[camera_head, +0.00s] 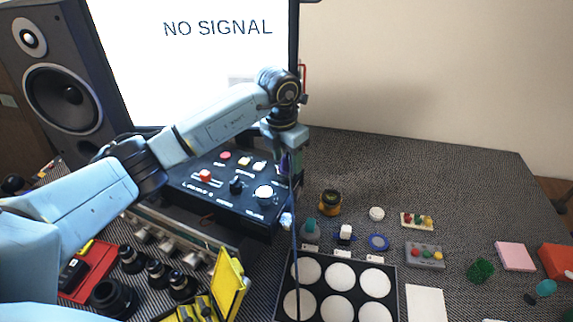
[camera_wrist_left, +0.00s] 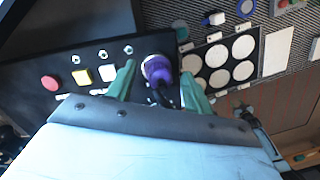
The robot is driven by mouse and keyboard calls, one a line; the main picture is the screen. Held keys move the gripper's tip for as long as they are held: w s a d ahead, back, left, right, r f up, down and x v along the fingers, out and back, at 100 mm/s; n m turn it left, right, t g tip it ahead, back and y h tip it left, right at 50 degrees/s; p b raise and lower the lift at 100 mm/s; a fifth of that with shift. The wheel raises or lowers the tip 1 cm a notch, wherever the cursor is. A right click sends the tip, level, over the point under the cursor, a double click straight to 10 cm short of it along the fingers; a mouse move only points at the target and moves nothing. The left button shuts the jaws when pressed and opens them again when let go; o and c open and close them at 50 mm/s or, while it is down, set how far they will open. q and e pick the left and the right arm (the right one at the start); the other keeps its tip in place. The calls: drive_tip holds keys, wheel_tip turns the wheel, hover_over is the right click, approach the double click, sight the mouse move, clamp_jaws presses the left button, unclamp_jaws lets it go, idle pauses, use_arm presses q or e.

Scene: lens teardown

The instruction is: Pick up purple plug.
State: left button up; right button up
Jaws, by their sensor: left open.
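The purple plug (camera_wrist_left: 157,70) shows large in the left wrist view, between the two green fingers of my left gripper (camera_wrist_left: 156,86). It appears to be at the end of the black control box, with dark parts at its lower side. In the head view, the plug (camera_head: 284,164) is a small purple patch, mostly hidden by my left gripper (camera_head: 284,152), which points down over the box's back right corner. The gripper is open, with a finger on each side of the plug. I cannot tell whether either finger touches it. My right gripper is not in view.
The black control box (camera_head: 218,196) carries several buttons and knobs. A monitor (camera_head: 190,70) stands behind. The back right of the table is clear.

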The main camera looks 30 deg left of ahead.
sight(287, 157)
use_arm(q)
drive_tip(key=shift+f, duration=0.1)
clamp_jaws()
idle(0.4)
wheel_tip(287, 157, up, 10)
drive_tip(key=shift+r, duration=0.1)
